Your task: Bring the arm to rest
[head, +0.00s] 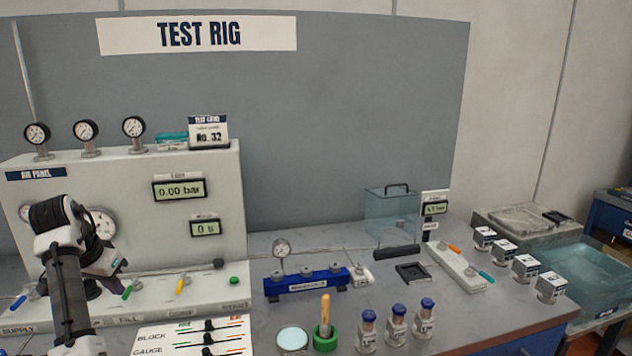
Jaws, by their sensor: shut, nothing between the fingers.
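My arm rises at the lower left of the head view, in front of the air panel (215,265). My gripper (112,287) is at the end of the bent arm, low before the panel's lower ledge. It is shut and holds nothing. Its fingertips are small and dark, close to the green lever (127,293) in this view; I cannot tell whether they touch it. The arm hides part of the panel, including part of a large round gauge (102,222).
Right of the panel stand a blue manifold (308,284), several vials (397,325), a green holder (325,340) with a wooden-handled tool, and a clear box (392,212). White boxes (525,268) line the bench's right side. A settings card (192,338) lies in front.

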